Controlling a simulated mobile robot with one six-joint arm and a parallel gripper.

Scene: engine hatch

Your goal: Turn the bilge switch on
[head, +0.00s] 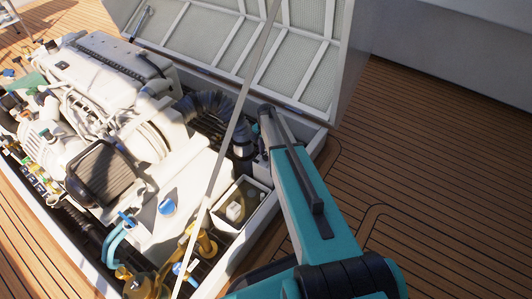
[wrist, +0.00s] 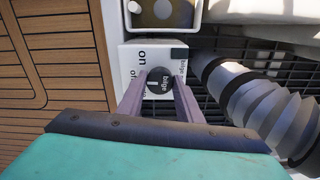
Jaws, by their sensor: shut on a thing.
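The bilge switch is a white box (wrist: 130,58) with a round black knob (wrist: 159,88) on its face. In the head view my gripper reaches down inside the hatch's right edge, and the arm hides the switch.
A ribbed hose (wrist: 245,95) runs close to the right of the switch, over a black grating. A pale box with a round fitting (wrist: 162,10) sits just beyond it. The engine (head: 105,75) fills the hatch's left. A thin strut (head: 238,110) crosses beside my arm. Wooden deck (head: 440,170) is clear at right.

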